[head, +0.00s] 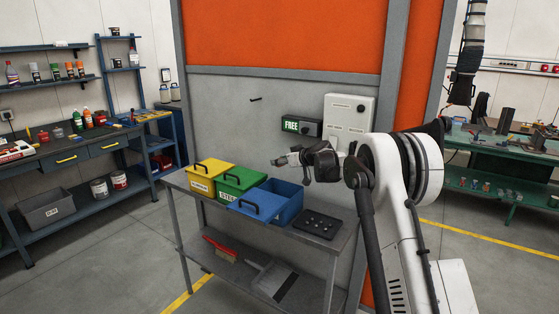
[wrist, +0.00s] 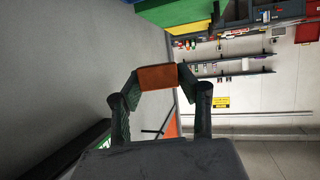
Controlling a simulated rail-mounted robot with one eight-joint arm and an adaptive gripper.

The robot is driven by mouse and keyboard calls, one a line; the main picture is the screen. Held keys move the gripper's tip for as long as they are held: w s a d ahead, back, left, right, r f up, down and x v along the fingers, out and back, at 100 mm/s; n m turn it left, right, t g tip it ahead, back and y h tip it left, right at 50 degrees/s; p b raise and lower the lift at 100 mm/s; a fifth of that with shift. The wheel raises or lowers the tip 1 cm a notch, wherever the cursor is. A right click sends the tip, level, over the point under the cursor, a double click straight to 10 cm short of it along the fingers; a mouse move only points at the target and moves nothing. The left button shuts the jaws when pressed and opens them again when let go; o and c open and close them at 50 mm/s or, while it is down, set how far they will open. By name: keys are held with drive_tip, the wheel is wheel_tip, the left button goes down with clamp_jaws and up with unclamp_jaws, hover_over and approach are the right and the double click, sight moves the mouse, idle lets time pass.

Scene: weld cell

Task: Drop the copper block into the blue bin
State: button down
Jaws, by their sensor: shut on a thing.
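My gripper (head: 281,161) is shut on the copper block (wrist: 158,77), which shows as an orange-brown block between the two fingertips in the wrist view. In the head view the gripper reaches in from the right and is in the air above the back of the bins; the block is too small to make out there. The blue bin (head: 288,212) stands open on the grey table, below the gripper in the picture. Its handle faces the front. How far the gripper is above the bin, I cannot tell.
A green bin (head: 229,187) and a yellow bin (head: 201,184) stand left of the blue bin. A dark tray (head: 318,224) with knobs lies to its right on the table (head: 272,231). Behind are a grey wall panel, a FREE sign (head: 297,126) and a pale box (head: 348,118).

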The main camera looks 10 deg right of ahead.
wheel_tip(320, 180, down, 8)
drive_tip(key=b, duration=0.4)
drive_tip(key=shift+f, duration=0.25)
drive_tip(key=c, duration=1.1)
unclamp_jaws()
drive_tip(key=shift+r, duration=0.2)
drive_tip(key=shift+r+p, duration=1.05)
drive_tip(key=shift+r, duration=2.8)
